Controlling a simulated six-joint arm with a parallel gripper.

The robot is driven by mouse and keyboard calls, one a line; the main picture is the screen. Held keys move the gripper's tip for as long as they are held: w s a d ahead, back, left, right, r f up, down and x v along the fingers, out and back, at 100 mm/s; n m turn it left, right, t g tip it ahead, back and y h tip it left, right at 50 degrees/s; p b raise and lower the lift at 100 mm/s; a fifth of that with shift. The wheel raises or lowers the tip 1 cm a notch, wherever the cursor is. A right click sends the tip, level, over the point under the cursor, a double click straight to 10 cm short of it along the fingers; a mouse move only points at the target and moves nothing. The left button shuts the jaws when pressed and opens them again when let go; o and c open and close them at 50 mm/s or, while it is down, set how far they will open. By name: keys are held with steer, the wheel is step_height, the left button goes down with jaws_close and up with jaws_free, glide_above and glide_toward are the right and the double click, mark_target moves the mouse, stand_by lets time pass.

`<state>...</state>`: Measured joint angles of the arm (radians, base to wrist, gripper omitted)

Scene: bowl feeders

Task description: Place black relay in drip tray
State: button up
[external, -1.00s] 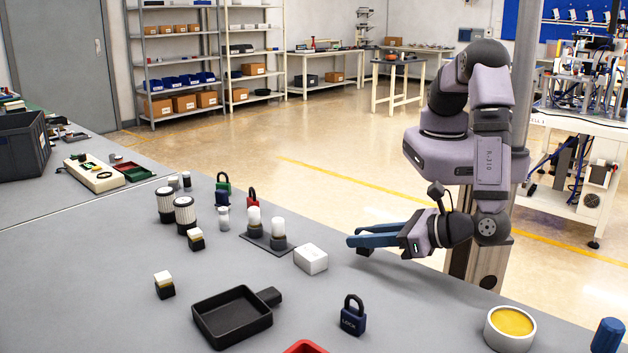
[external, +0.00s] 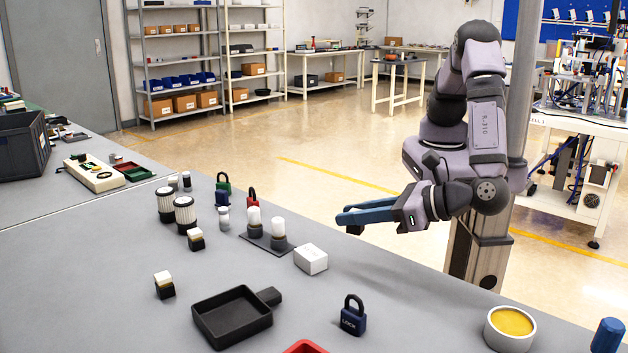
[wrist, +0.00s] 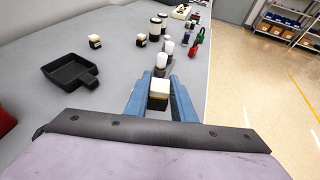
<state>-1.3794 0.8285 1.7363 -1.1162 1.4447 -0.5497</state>
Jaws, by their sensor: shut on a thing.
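My gripper (external: 348,216), with blue fingers, is shut on a black relay with a pale top. The relay (wrist: 158,94) shows between the fingers in the wrist view; in the external view the fingers mostly hide it. The gripper is raised in the air, to the right of and above the white box. The drip tray (external: 262,326) is a black, square, shallow tray with a short handle, lying empty on the grey table. It also shows at left in the wrist view (wrist: 66,84), away from the gripper.
Two similar pale-topped black blocks (external: 165,291) (external: 196,244) stand left of centre. A white box (external: 311,259), a stand with white-topped pieces (external: 266,243), a blue padlock (external: 353,320) and a yellow-filled bowl (external: 510,330) are on the table. Table space around the tray is mostly clear.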

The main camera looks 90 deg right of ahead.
steer(key=w+a+n+y+b, duration=0.1)
steer(key=w+a, duration=0.1)
steer(key=w, duration=0.2)
steer(key=w+a+f+n+t+y+b, duration=0.1)
steer(key=w+a+y+b, duration=0.1)
steer(key=w+a, duration=0.1)
steer(key=w+a+f+n+y+b, duration=0.1)
steer(key=w+a+n+b, duration=0.1)
steer(key=w, duration=0.3)
steer(key=shift+a+t+y, duration=0.3)
steer(key=shift+a+y, duration=0.1)
steer(key=shift+a, duration=0.3)
jaws_close()
step_height(320, 180, up, 4)
steer(key=n+g+y+b, duration=0.1)
steer(key=n+y+b, duration=0.5)
steer(key=n+y, duration=0.15)
glide_above(240, 317)
steer(key=shift+m, duration=0.45)
steer(key=shift+f, duration=5.2)
steer(key=shift+f+b, duration=0.2)
steer(key=shift+b, duration=0.15)
steer(key=o, duration=0.8)
jaws_free()
steer(key=shift+r, duration=0.2)
steer(key=b+v, duration=0.1)
steer(key=v, duration=1.1)
steer(key=shift+d+b, duration=0.15)
steer(key=shift+b, duration=0.15)
